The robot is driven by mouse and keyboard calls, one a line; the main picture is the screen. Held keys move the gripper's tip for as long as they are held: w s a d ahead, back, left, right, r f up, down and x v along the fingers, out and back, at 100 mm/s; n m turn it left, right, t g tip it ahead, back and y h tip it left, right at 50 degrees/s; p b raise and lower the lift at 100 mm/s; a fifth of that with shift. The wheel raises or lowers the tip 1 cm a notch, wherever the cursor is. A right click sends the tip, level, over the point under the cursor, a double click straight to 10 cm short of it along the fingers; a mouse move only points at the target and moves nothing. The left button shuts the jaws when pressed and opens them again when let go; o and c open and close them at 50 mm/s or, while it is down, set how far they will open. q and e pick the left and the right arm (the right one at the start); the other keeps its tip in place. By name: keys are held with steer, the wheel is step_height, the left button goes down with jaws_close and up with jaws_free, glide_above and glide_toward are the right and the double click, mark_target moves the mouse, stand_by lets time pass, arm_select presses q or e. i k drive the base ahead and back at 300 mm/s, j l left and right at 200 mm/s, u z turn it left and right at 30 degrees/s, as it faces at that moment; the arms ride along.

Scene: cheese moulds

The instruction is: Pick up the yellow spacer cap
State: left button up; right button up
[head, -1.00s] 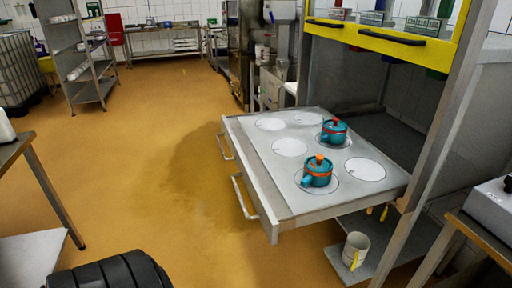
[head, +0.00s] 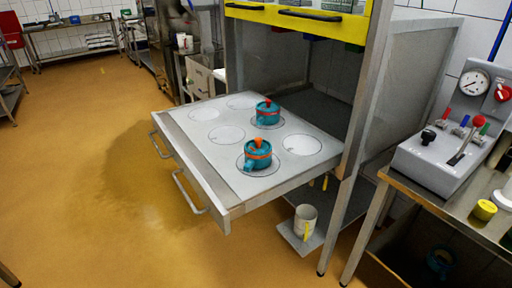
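A small yellow round cap (head: 484,210), which looks like the spacer cap, stands on the metal side table (head: 425,189) at the far right of the head view. It sits in front of the grey control box and beside a white round part (head: 504,198) cut by the picture's edge. Nothing touches it from above. Neither of my grippers shows in the head view.
The control box (head: 435,158) has coloured levers and a gauge (head: 473,83) behind it. A pulled-out drawer (head: 195,143) holds two teal moulds (head: 258,155) (head: 267,113). A white mug (head: 305,218) stands on a low shelf.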

mark_target(484, 210)
steer(key=z, duration=1.65)
steer(key=i+j, duration=0.2)
